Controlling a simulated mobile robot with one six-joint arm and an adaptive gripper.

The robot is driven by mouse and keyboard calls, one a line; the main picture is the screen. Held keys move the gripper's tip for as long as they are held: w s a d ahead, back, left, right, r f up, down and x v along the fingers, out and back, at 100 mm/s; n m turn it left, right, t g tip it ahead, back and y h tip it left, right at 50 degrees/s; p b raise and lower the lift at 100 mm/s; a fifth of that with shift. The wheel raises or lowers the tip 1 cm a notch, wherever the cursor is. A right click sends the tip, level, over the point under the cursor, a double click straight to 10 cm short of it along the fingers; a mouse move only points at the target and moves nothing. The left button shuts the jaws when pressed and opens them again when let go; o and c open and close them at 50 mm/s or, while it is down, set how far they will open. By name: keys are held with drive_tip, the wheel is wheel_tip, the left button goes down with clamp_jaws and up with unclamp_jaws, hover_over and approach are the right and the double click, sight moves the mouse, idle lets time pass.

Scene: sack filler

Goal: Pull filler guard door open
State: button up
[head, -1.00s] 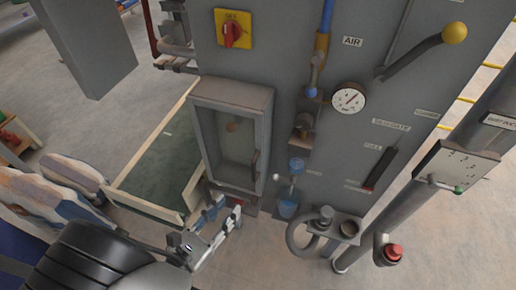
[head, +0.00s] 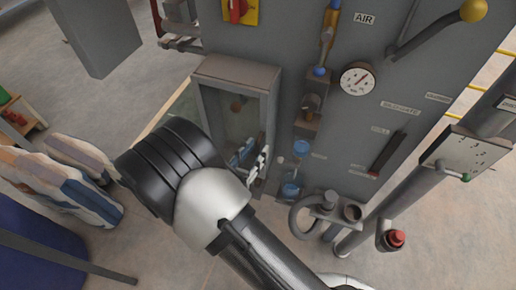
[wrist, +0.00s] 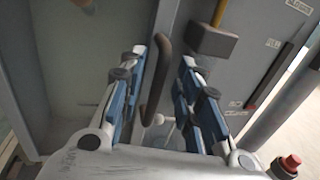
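The filler guard door (head: 232,122) is a grey framed box with a see-through panel on the machine's front. It looks closed. Its dark upright bar handle shows in the wrist view (wrist: 159,85), between the two blue-and-grey fingers of my gripper (wrist: 165,92). The fingers are spread, with a gap on each side of the handle, so I cannot see contact. My arm also covers the lower left of the door.
An air gauge (head: 358,79), a blue-bowled filter (head: 291,189) and a curved pipe (head: 304,216) stick out right of the door. A red button (head: 396,238) stands at lower right. Sacks (head: 62,185) lie at left. Open floor shows in front.

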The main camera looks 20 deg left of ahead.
drive_tip(key=shift+x, duration=1.05)
clamp_jaws()
